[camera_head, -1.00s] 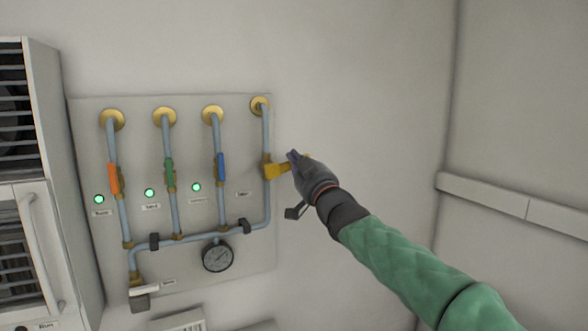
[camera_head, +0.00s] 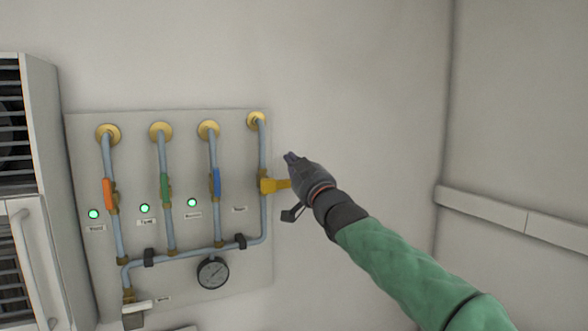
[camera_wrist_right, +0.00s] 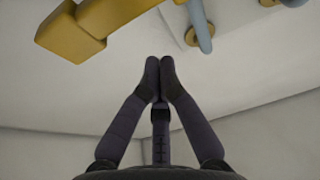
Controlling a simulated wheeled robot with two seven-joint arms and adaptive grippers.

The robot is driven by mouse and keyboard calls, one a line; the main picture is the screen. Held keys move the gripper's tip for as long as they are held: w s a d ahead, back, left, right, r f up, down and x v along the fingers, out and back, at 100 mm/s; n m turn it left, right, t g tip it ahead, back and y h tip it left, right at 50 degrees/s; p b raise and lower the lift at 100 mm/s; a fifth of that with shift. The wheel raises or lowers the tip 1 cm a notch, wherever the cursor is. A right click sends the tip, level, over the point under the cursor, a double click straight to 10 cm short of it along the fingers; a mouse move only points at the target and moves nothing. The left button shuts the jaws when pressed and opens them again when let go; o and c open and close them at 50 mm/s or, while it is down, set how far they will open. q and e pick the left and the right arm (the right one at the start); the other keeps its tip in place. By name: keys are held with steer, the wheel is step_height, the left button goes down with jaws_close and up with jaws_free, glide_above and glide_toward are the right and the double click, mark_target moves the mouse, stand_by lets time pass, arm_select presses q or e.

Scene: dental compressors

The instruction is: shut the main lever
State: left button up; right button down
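A panel on the wall carries blue-grey pipes with coloured levers. The orange lever (camera_head: 108,194), green lever (camera_head: 165,187) and blue lever (camera_head: 216,181) lie along their upright pipes. The yellow lever (camera_head: 274,185) sticks out sideways to the right from the rightmost pipe. A whitish handle (camera_head: 137,307) sits at the lower left pipe end. The small labels are too blurred to tell which lever is the main one. My right gripper (camera_head: 291,157) is just right of the yellow lever's end. In the wrist view its fingertips (camera_wrist_right: 159,66) meet, empty, apart from the yellow lever (camera_wrist_right: 75,35). My left gripper is out of view.
The panel (camera_head: 255,270) also holds a round gauge (camera_head: 213,272), black pipe clips and several lit green lamps. A white cabinet (camera_head: 45,120) with dark grilles stands at the left. The wall right of the panel is bare up to a corner with a white rail (camera_head: 480,212).

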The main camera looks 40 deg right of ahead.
steer(key=b+v, duration=0.4)
steer(key=v, duration=0.6)
steer(key=shift+r, duration=0.2)
steer(key=shift+f, duration=0.1)
